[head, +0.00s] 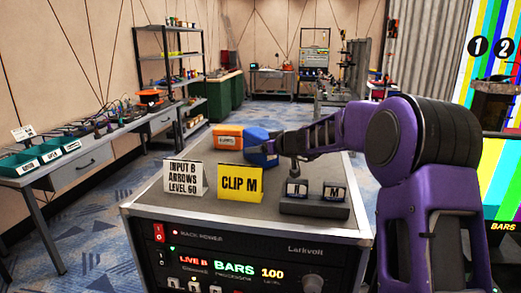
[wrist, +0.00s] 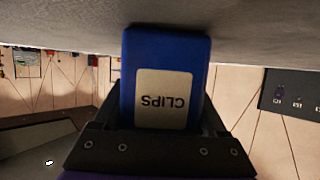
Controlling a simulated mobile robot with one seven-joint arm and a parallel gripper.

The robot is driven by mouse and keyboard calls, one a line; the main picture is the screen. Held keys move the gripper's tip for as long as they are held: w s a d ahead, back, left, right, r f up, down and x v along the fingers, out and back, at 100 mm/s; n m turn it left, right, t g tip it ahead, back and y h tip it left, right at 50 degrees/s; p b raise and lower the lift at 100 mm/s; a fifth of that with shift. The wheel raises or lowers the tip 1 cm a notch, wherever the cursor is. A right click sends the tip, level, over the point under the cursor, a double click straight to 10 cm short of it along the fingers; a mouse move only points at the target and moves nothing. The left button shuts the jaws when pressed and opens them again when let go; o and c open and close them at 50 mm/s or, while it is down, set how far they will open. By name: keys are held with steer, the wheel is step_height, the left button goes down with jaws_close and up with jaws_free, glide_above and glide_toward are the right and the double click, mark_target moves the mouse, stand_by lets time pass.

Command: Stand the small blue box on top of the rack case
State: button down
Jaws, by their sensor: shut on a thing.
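In the wrist view the blue box (wrist: 205,60) shows a pale label reading CLIPS, upside down in the picture, between the two dark fingers of my gripper (wrist: 160,118). The far end of the box meets the grey surface in that picture; I cannot tell whether it touches. My gripper hides part of the box in the head view.
An orange box (head: 228,137) lies just left of the blue one. A white card (head: 184,180), a yellow CLIP M card (head: 240,183) and a dark holder with R and M blocks (head: 314,206) stand along the front of the case top. The left of the top has bare room.

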jaws_free()
steer(key=shift+r, duration=0.1)
steer(key=b+v, duration=0.2)
steer(key=v, duration=1)
